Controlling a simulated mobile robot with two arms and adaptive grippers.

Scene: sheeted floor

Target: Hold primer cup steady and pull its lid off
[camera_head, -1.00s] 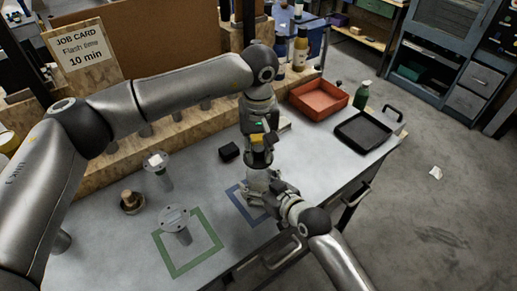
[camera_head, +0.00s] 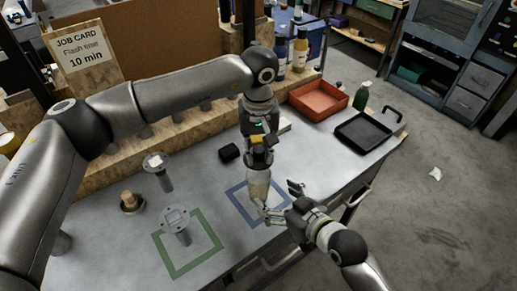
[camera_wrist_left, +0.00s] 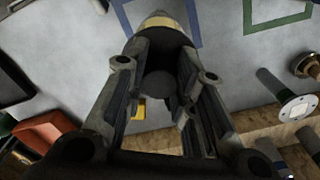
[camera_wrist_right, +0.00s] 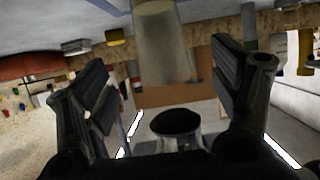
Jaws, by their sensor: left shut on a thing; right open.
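The primer cup (camera_head: 258,187) is a pale, translucent cylinder under my left gripper (camera_head: 259,162), by the blue square. My left gripper points down and is shut on the dark lid (camera_wrist_left: 160,85) at the cup's top. The cup's pale, yellowish edge (camera_wrist_left: 158,18) shows beyond the fingertips in the left wrist view. Whether lid and cup are joined is hidden. My right gripper (camera_head: 280,199) is open and empty, low at the table's front side, beside the cup and apart from it. The cup (camera_wrist_right: 165,42) appears between its spread fingers in the right wrist view.
A blue square (camera_head: 237,205) and a green square (camera_head: 158,240) mark the table. Round-topped grey pieces (camera_head: 175,216), a small black block (camera_head: 229,153), a red bin (camera_head: 320,101) and a black tray (camera_head: 363,132) stand around. The front edge lies near my right gripper.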

